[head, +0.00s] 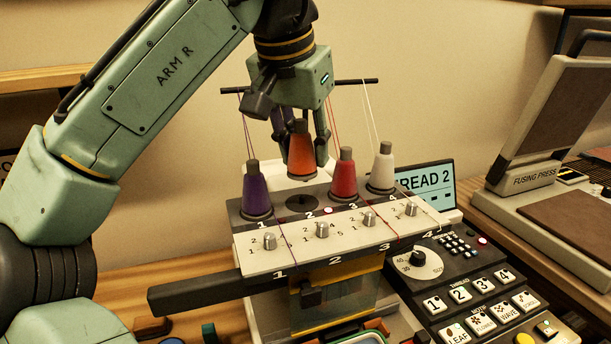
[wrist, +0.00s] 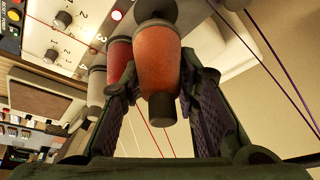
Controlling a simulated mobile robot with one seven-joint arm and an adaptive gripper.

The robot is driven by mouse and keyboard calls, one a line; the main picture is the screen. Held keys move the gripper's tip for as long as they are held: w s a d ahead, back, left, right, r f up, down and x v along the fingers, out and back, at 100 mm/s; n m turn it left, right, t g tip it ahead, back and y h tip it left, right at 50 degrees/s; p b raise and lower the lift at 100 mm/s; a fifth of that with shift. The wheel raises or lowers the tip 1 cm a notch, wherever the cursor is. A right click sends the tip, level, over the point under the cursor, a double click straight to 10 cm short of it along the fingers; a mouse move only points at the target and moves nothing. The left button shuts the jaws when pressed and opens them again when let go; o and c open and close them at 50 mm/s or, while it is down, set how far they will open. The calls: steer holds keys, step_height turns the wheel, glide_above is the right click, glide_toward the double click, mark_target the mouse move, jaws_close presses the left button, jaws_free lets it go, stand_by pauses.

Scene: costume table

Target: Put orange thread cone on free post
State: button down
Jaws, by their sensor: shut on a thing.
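The orange thread cone (head: 301,155) is upright between the fingers of my gripper (head: 301,140), which is shut on it. Its wide lower end is above the dark round seat (head: 302,203) at position 2, between the purple and red cones. A gap shows under the cone in the head view. In the wrist view, the orange cone (wrist: 160,62) sits between both finger pads, its dark tip towards the camera. The dark seat (wrist: 155,10) shows just beyond its wide end. I cannot make out a post clearly in that gap.
The purple cone (head: 256,191), red cone (head: 344,178) and white cone (head: 382,170) stand on the rack close by. Threads run up to a dark bar (head: 350,82) near my gripper. A screen (head: 425,185) and control panel (head: 460,290) are to the right.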

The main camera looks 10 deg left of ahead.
mark_target(298, 136)
steer(key=shift+f, duration=2.25)
steer(key=shift+f, duration=0.2)
steer(key=c, duration=1.5)
jaws_free()
steer(key=shift+r, duration=0.1)
steer(key=p+v, duration=0.6)
steer(key=v, duration=0.6)
steer(key=shift+r, duration=0.15)
steer(key=shift+w, duration=0.1)
